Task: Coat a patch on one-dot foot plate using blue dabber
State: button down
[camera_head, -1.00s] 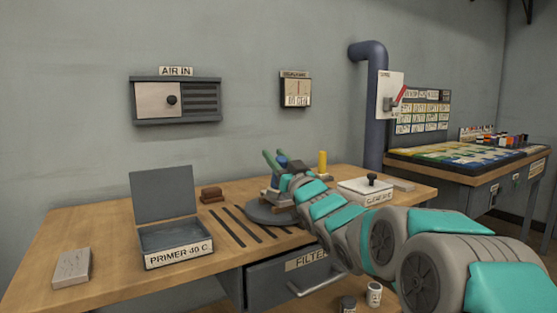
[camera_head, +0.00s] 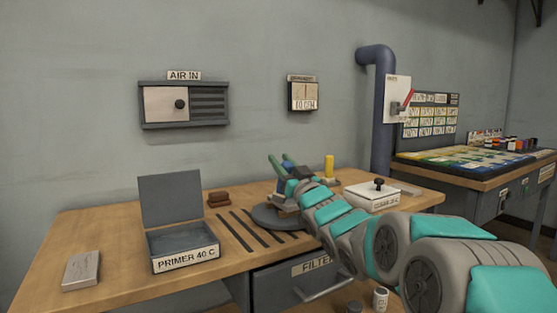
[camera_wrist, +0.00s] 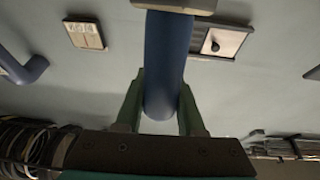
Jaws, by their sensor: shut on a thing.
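My gripper (camera_wrist: 161,82) has its two green fingers shut on the blue dabber (camera_wrist: 168,50), a thick blue cylinder. A pale block-like end of it shows at the top edge of the wrist view. In the head view my gripper (camera_head: 279,162) is over the back of the bench, above the dark round turntable (camera_head: 268,218), fingers pointing up and left. The frame parts on the turntable are mostly hidden behind my arm. I cannot make out the one-dot foot plate or its dot mark.
An open box labelled PRIMER 40 C (camera_head: 186,259) stands on the workbench (camera_head: 110,238). A yellow cylinder (camera_head: 329,166) stands behind my wrist, and a white box with a black knob (camera_head: 371,200) is to its right. Brown blocks (camera_head: 218,198) lie at the back.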

jog(key=w+d+p, duration=0.3)
jog(key=w, duration=0.4)
jog(key=shift+w+d, duration=0.15)
jog(key=shift+w, duration=0.05)
dwell(0.6)
jog(key=shift+s, duration=0.1)
jog(key=s+a+b, duration=0.4)
jog(key=s+b, duration=0.1)
jog(key=s, duration=0.4)
jog(key=shift+s+a, duration=0.25)
jog(key=shift+s, duration=0.1)
dwell(0.6)
jog(key=shift+r+p, duration=1.95)
jog(key=shift+r, duration=1)
